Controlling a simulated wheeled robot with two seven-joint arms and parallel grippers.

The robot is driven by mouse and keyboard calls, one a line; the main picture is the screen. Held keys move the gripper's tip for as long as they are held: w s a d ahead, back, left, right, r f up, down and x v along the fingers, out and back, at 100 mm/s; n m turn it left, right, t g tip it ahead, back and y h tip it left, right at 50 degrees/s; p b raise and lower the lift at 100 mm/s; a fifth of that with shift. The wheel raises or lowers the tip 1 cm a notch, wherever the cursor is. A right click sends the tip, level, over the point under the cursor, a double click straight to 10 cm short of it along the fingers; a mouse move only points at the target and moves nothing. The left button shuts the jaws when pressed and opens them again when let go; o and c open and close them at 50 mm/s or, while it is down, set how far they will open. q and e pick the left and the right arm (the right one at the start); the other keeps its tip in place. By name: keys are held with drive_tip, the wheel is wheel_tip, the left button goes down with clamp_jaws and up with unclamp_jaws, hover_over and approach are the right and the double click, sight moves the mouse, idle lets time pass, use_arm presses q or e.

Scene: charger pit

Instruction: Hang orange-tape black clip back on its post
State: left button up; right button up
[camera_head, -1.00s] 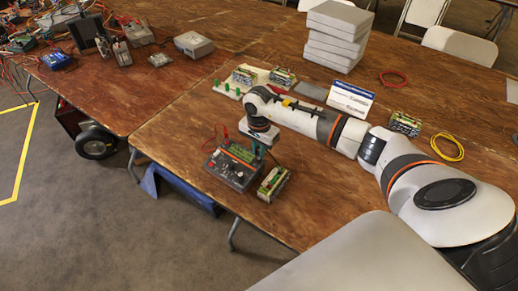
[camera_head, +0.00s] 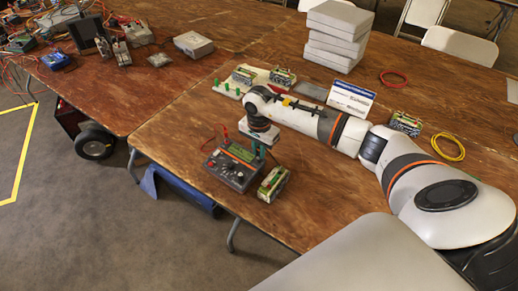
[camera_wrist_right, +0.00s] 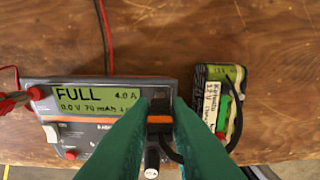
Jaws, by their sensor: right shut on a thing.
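The black clip with orange tape (camera_wrist_right: 158,112) is between the green fingertips of my right gripper (camera_wrist_right: 158,120) in the right wrist view. The gripper is shut on it, over the charger's right part. The charger (camera_head: 232,172) stands near the table's front edge; its screen (camera_wrist_right: 98,97) reads FULL. A red clip (camera_wrist_right: 36,93) is at the charger's left side. My right gripper (camera_head: 260,151) shows small in the head view, over the charger's back right. The black clip's post is not clearly seen; the fingers cover that area. My left gripper is not in view.
A battery pack (camera_head: 273,184) stands just right of the charger, with a green piece (camera_wrist_right: 223,112) on it and a black lead. A white board with green pegs (camera_head: 228,89), more packs, a card (camera_head: 351,98) and a yellow cable (camera_head: 448,147) lie farther back.

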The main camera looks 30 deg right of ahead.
drive_tip(key=shift+f+b, duration=0.1)
drive_tip(key=shift+b, duration=0.2)
idle(0.5)
drive_tip(key=o, duration=0.8)
drive_tip(key=shift+o, duration=0.2)
drive_tip(key=shift+o, duration=1)
drive_tip(key=shift+r+p, duration=2.1)
drive_tip(key=shift+r, duration=1.7)
